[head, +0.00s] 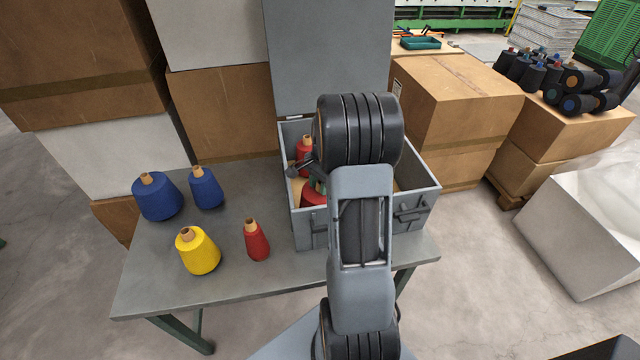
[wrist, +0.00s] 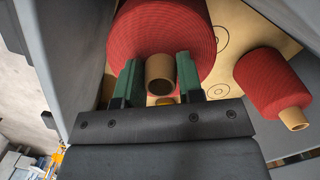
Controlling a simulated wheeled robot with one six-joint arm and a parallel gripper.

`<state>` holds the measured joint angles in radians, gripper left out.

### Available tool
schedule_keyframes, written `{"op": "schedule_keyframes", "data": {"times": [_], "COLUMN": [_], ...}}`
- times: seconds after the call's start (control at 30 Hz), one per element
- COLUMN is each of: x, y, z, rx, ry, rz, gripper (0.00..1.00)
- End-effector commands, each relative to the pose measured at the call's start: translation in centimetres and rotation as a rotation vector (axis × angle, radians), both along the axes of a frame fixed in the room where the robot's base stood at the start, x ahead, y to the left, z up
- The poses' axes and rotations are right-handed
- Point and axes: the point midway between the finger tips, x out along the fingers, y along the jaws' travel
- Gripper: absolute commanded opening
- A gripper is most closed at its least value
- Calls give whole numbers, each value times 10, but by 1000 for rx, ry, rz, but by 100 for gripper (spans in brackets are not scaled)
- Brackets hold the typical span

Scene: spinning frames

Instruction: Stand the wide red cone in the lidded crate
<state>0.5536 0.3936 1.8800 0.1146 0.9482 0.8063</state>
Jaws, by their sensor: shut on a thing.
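The lidded crate (head: 420,200) is a grey box at the right end of the table, with its lid (head: 325,55) raised at the back. My gripper (wrist: 157,75) is down inside it, its green fingers on either side of the tan tip of the wide red cone (wrist: 150,30). This cone also shows in the head view (head: 312,197), partly hidden by my arm. It looks upright over the crate's tan floor; I cannot tell whether it touches the floor. A slimmer red cone (wrist: 268,82) stands in the crate apart from it, also visible in the head view (head: 304,146).
On the table (head: 150,285) left of the crate stand two blue cones (head: 157,197) (head: 206,188), a yellow cone (head: 198,251) and a slim red cone (head: 256,241). The tan crate floor has ring marks (wrist: 222,38). Cardboard boxes (head: 222,110) stand behind the table.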

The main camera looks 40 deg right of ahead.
Motion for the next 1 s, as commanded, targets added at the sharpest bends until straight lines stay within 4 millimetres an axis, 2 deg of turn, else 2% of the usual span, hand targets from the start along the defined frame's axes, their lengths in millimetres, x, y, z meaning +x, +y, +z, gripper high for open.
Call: {"op": "schedule_keyframes", "data": {"times": [0.53,0.57,0.87,1.0], "x": [1,1,0,0], "y": [-1,-1,0,0], "z": [-6,-6,-6,-7], "rx": [-2,-3,-1,-1], "ry": [-3,-3,-1,-1], "rz": [0,0,0,0], "gripper": [0,35,64,64]}}
